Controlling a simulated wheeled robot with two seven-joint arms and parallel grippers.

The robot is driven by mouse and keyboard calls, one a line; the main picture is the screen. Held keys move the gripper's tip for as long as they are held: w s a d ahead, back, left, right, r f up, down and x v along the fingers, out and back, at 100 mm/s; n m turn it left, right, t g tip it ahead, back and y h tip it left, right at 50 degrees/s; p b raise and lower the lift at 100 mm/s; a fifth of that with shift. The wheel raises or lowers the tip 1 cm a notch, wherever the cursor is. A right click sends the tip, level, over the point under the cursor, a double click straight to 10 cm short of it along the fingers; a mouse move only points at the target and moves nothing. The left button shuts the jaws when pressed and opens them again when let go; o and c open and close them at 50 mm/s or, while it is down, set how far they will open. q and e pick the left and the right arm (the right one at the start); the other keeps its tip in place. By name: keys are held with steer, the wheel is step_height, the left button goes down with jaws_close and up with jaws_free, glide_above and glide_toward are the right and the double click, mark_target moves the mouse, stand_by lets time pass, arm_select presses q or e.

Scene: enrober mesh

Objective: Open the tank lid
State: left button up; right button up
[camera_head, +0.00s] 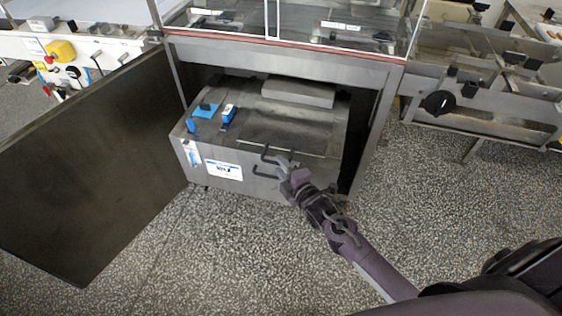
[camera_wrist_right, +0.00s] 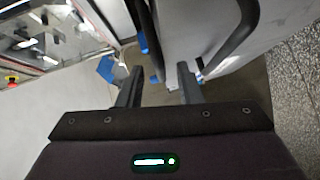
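The grey steel tank (camera_head: 262,187) stands in the open cabinet, with its flat lid (camera_head: 275,128) lying shut on top. A dark handle (camera_head: 268,152) sits at the lid's front edge, and another handle (camera_head: 264,173) is on the tank's front face. My right gripper (camera_head: 284,165) is close to both handles, at their right. In the right wrist view its fingers (camera_wrist_right: 160,82) are apart. A thin dark bar (camera_wrist_right: 148,35) shows ahead between them and a thicker dark handle (camera_wrist_right: 232,38) to the right; contact cannot be told. My left gripper is not in view.
The cabinet door (camera_head: 85,160) stands swung open at the left. A steel frame (camera_head: 285,60) and glass panels are above the tank. Blue fittings (camera_head: 207,110) and a grey block (camera_head: 298,93) are on the tank top. Speckled floor (camera_head: 230,260) is clear in front.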

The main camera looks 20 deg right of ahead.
steer(key=shift+x, duration=1.35)
steer(key=shift+d, duration=0.1)
jaws_close()
